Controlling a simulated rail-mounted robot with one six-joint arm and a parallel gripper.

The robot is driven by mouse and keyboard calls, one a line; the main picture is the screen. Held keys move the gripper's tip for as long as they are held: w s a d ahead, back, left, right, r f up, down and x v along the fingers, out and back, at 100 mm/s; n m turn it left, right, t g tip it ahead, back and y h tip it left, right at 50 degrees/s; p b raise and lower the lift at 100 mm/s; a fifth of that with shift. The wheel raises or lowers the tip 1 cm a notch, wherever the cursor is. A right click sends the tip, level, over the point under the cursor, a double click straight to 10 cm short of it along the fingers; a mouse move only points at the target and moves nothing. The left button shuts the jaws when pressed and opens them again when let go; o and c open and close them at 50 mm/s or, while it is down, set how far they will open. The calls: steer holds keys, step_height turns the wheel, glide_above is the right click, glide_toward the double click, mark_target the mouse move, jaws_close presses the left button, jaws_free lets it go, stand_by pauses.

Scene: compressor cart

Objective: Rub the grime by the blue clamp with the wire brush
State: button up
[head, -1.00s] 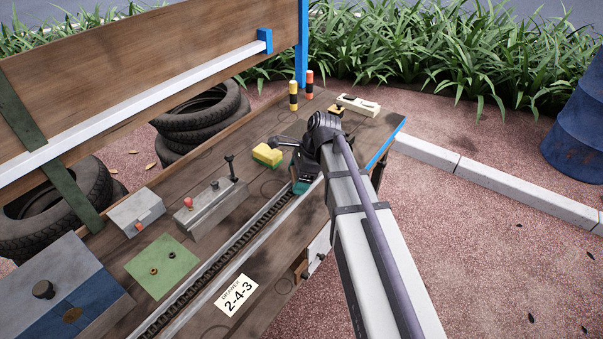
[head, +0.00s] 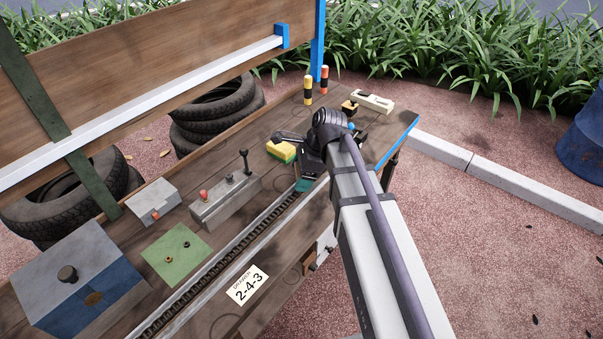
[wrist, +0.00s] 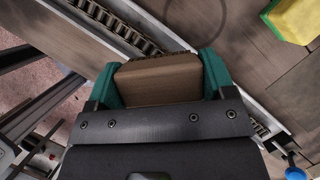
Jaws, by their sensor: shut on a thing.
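My gripper (wrist: 160,85) is shut on a brown wooden block (wrist: 158,77), which looks like the back of the wire brush. The teal fingers grip the block's two ends in the wrist view. In the head view my gripper (head: 304,184) is low over the bench, beside the black chain track, partly hidden by my arm. A small blue part (head: 351,126) shows just beyond my wrist, and a blue knob (wrist: 294,173) shows at the lower right of the wrist view. I cannot tell whether either is the blue clamp. I cannot make out the grime.
A yellow-green sponge (head: 281,151) lies close left of my gripper. The chain track (head: 215,260) runs along the bench (head: 205,328). A grey lever block (head: 226,199), a green plate (head: 176,254) and a blue-grey box (head: 80,280) stand further left. Two striped posts (head: 308,90) stand at the back.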

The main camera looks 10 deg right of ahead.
steer(key=shift+r+p, duration=1.15)
steer(key=shift+r, duration=0.55)
step_height(320, 180, up, 3)
steer(key=p, duration=0.3)
steer(key=shift+r, duration=0.1)
steer(key=shift+f, duration=0.2)
